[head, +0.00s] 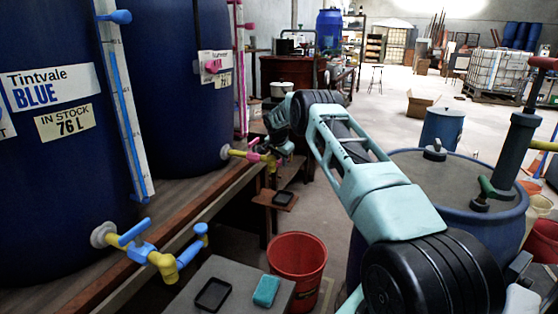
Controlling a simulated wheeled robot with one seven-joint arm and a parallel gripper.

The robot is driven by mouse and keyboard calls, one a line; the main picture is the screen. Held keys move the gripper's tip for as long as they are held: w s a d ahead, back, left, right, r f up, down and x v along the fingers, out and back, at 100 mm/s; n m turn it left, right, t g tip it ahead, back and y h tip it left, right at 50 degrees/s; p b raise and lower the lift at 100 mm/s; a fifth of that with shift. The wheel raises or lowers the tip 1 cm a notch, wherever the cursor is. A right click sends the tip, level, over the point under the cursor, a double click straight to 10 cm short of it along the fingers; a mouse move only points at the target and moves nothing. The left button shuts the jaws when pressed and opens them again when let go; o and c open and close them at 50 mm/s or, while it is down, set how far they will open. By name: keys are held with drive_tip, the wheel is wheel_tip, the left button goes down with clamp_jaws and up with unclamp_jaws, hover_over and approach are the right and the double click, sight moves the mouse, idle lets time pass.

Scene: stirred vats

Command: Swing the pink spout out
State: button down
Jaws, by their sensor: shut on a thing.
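The pink spout (255,157) is at the end of a yellow pipe low on the second blue vat (178,120), left of centre in the head view. My gripper (272,150) is at the outer end of this spout, shut on it. The arm reaches in from the lower right, and its wrist and fingers hide part of the spout. The spout is small and far off, so its exact angle is hard to tell.
A blue tap and spout (150,252) stick out of the nearer vat (55,170). A small shelf (275,201) sits below the pink spout. A red bucket (297,262) and a grey stand (228,284) with a teal sponge (266,290) stand nearer. A blue drum (440,190) is at right.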

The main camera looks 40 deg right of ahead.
drive_tip(key=shift+s+a+m+g+h, duration=0.15)
drive_tip(key=shift+s+m+g, duration=0.3)
drive_tip(key=shift+m, duration=0.6)
drive_tip(key=shift+s+a+m+g+h, duration=0.1)
drive_tip(key=shift+s+m+g, duration=0.35)
drive_tip(key=shift+m, duration=0.55)
drive_tip(key=shift+s+a+m+g+h, duration=0.15)
drive_tip(key=shift+s+m+g, duration=0.3)
drive_tip(key=shift+m, duration=0.6)
drive_tip(key=shift+s+d, duration=0.1)
drive_tip(key=c, duration=1.2)
unclamp_jaws()
drive_tip(key=shift+r, duration=0.15)
drive_tip(key=v, duration=1.7)
drive_tip(key=shift+s+r+p, duration=0.1)
drive_tip(key=shift+p, duration=0.3)
